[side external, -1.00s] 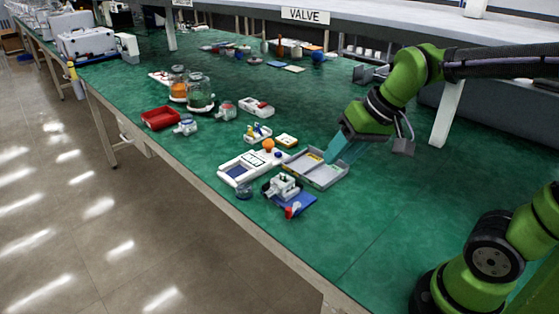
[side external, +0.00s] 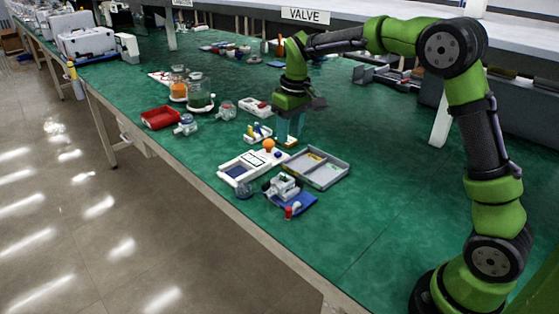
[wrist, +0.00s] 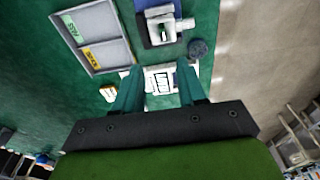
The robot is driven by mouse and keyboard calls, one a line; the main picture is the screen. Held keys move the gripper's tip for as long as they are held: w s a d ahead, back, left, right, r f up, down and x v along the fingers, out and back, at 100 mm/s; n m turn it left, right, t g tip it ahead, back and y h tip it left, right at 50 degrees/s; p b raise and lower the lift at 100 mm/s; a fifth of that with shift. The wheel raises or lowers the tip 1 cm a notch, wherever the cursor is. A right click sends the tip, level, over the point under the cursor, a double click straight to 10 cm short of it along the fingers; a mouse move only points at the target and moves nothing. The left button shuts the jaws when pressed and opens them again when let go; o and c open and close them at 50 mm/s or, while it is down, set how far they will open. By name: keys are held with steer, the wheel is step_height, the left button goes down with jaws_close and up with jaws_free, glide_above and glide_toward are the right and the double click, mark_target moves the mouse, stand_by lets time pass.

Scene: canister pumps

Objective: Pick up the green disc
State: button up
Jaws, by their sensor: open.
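I cannot make out a green disc in either view. My gripper (side external: 289,128) is open, its teal fingers pointing down just behind the white device (side external: 244,167) with an orange ball on it. The fingers partly cover a small yellow-topped block (side external: 287,141). A grey divided tray (wrist: 58,22) lies at the upper left there, with a green and a yellow label inside.
A white pump (side external: 283,186) on a blue mat is in front of the grey tray (side external: 345,169). Glass jars (side external: 200,95) and a red tray (side external: 160,118) stand further left.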

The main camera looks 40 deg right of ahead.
glide_above(283, 174)
steer(key=f, duration=0.4)
steer(key=s+f, duration=0.1)
steer(key=f, duration=0.2)
steer(key=shift+d, duration=0.2)
steer(key=shift+w+a+f, duration=0.15)
steer(key=shift+w+f, duration=0.05)
steer(key=shift+f, duration=1.15)
steer(key=shift+w+a+f, duration=0.1)
steer(key=shift+w+f, duration=0.1)
steer(key=shift+f, duration=1.1)
steer(key=shift+c, duration=0.3)
jaws_close()
